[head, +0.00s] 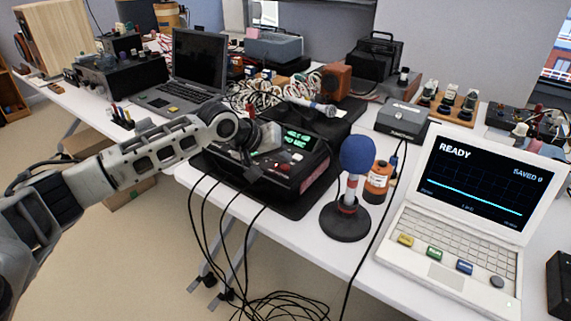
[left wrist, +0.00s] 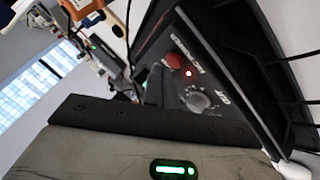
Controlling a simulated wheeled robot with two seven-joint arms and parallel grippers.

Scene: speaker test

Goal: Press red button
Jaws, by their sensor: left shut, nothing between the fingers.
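A black box (head: 312,171) with a green-lit display (head: 298,140) stands on a black mat on the white table. In the left wrist view, a round red button (left wrist: 173,61) sits on a dark labelled panel, beside a small glowing red light (left wrist: 188,73) and a grey knob (left wrist: 195,100). My left gripper (head: 252,174) is shut and empty, pointing down at the left front part of the box and hiding some of its face. I cannot tell whether its tips touch the box. My right gripper is out of view.
A white laptop (head: 477,182) reads READY. Black cables (head: 205,225) hang over the table's front edge. A dark laptop (head: 198,60) stands behind my arm.

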